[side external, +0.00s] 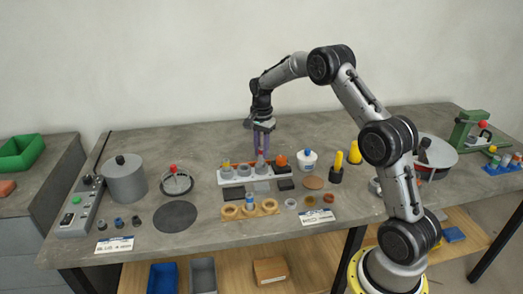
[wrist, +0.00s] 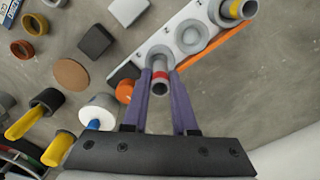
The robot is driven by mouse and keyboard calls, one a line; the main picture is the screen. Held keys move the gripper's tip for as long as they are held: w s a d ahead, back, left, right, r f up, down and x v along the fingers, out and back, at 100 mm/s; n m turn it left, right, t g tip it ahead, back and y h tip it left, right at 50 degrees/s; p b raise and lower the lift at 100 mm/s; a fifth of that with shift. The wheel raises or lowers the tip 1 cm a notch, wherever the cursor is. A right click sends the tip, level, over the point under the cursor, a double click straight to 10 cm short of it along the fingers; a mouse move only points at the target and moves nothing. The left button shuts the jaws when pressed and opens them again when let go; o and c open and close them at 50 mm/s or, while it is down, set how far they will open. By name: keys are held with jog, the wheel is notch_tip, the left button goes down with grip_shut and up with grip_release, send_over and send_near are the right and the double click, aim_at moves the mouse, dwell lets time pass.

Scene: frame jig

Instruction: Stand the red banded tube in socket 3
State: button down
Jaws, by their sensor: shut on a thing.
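My gripper (wrist: 160,80) has two purple fingers shut on the red banded tube (wrist: 160,76), a grey tube with a red ring, seen nearly end-on in the wrist view. The white socket block (wrist: 174,42) lies beneath. The tube's far end meets the end socket; I cannot tell whether it is inside or just above. The middle socket (wrist: 191,38) looks empty. The far socket holds a tube with a yellow band (wrist: 236,9). In the side view my gripper (side external: 262,152) points down over the right end of the block (side external: 240,181); the held tube is hard to make out there.
Yellow-handled tools (side external: 337,163) stand farther right.

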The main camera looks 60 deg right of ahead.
aim_at(262, 163)
jog(key=shift+f, duration=0.15)
jog(key=shift+f, duration=1.45)
jog(key=shift+c, duration=2.3)
grip_release()
jog(key=shift+r, duration=0.15)
jog(key=shift+r, duration=0.65)
jog(key=shift+r, duration=0.1)
jog(key=shift+r, duration=3.4)
